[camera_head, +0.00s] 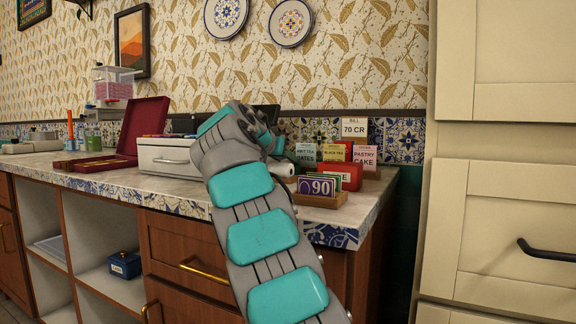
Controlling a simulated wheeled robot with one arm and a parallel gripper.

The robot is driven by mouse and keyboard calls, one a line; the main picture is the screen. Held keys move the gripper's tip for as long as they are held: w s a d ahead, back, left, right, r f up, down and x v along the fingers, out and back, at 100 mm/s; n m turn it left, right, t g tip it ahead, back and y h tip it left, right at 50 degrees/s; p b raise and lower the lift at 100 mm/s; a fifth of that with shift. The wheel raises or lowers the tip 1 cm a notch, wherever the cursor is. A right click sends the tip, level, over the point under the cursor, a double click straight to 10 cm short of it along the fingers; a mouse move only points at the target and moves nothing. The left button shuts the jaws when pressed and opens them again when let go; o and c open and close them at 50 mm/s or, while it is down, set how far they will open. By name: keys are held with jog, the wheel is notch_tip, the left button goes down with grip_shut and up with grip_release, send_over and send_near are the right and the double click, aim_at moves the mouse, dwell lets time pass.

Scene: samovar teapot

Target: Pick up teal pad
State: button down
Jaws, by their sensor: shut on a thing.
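I cannot make out a separate teal pad. The teal panels in the foreground belong to my own arm, which reaches up from the bottom middle and over the counter (100,177). The arm bends at the top, and its far end is near the white register-like box (165,158) and the card holder (318,199). My gripper's fingers are hidden behind the arm, so neither they nor anything between them shows. A pale green sign (305,153) stands behind the card holder.
A wooden holder carries a purple "90" card (317,187). Behind it are a red box (350,174) and signs, including a pink "pastry cake" sign (364,157). An open dark red case (143,127) lies left. Tall cream cabinets (505,190) stand close on the right.

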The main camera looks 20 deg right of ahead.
jog(key=shift+r, duration=0.15)
jog(key=shift+r+p, duration=0.8)
jog(key=shift+r, duration=0.4)
notch_tip(320, 180, up, 15)
jog(key=p, duration=1.4)
jog(key=shift+r, duration=0.15)
